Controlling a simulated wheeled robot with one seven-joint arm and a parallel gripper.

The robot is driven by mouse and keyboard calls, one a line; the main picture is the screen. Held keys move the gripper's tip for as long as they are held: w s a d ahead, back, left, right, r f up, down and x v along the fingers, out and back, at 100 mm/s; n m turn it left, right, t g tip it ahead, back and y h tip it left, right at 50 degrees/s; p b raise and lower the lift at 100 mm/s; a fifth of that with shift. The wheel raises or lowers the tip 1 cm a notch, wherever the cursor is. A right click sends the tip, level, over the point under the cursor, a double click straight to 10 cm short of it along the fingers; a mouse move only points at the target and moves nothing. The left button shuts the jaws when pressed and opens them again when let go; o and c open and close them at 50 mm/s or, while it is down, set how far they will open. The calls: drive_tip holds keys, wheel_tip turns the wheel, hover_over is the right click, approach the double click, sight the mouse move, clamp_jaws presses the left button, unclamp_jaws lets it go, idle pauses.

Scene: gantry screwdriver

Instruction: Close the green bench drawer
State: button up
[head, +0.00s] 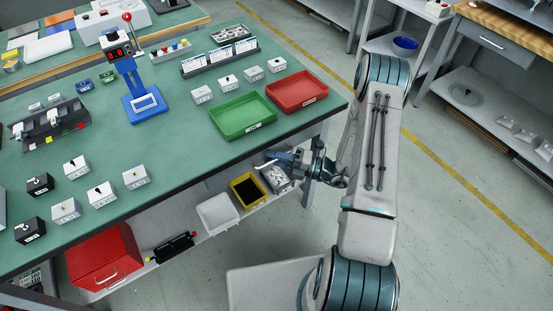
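The green-topped bench (185,150) fills the left and middle of the head view. I cannot make out an open drawer on it. Its front right part below the top is partly hidden by my arm and gripper. My gripper (268,162) is at the bench's front edge, near the right corner, above a grey bin of pale parts (276,178). A small pale curved piece shows at the fingertips. I cannot tell whether it is a finger or a handle, or whether the fingers are open.
On the shelf below are a red box with a handle (103,257), a black tool (173,247), a white bin (218,213) and a yellow bin (248,191). Green (243,116) and red (297,91) trays lie on top. Floor (455,235) at right is clear.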

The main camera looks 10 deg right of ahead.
drive_tip(key=shift+f, duration=0.1)
idle(0.8)
drive_tip(key=v, duration=1.3)
drive_tip(key=shift+s+d, duration=0.2)
drive_tip(key=shift+d, duration=0.2)
drive_tip(key=s+a+r+n+g+h+p, duration=0.35)
drive_tip(key=r+n+g, duration=0.25)
drive_tip(key=r+n, duration=0.4)
drive_tip(key=s+a+r+n+g+h+p, duration=0.2)
drive_tip(key=a+r+n+g+h, duration=0.25)
drive_tip(key=r+n, duration=0.5)
drive_tip(key=s+r+n+t+h+p, duration=0.3)
drive_tip(key=r+n+h, duration=0.2)
drive_tip(key=r+n, duration=0.4)
drive_tip(key=s+r+n+t+h+p, duration=0.3)
drive_tip(key=s+r+n+h, duration=0.1)
drive_tip(key=r+n, duration=0.5)
drive_tip(key=shift+s+d+r+n+h+p, duration=0.2)
drive_tip(key=shift+s+r+n+h+p, duration=0.15)
drive_tip(key=shift+n+h, duration=0.25)
